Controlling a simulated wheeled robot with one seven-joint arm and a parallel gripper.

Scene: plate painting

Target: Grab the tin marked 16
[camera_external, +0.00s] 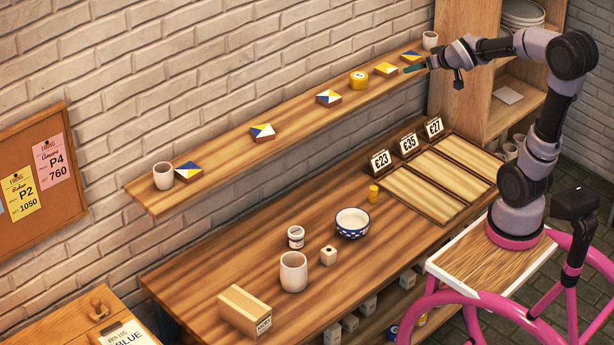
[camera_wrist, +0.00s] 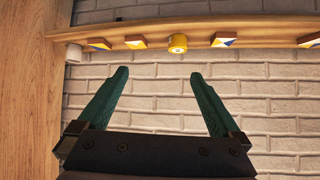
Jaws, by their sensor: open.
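A round yellow tin (camera_external: 358,79) stands on the wall shelf between painted tiles. It also shows in the wrist view (camera_wrist: 178,43), near the top middle, with a mark too small to read. My gripper (camera_external: 410,68) is near the right end of the shelf, to the right of the tin. In the wrist view my gripper (camera_wrist: 158,73) has its two green fingers wide apart with only brick wall between them. The yellow tin is beyond the fingertips and apart from them. A small white jar (camera_external: 296,237) with a dark label stands on the table; its marking is unreadable.
Painted tiles (camera_external: 329,97) lie along the shelf (camera_external: 220,178), with a cup (camera_external: 430,40) at its right end and another (camera_external: 163,176) at its left. The table holds a bowl (camera_external: 352,223), a cup (camera_external: 293,272), a box (camera_external: 245,311) and price signs (camera_external: 380,161).

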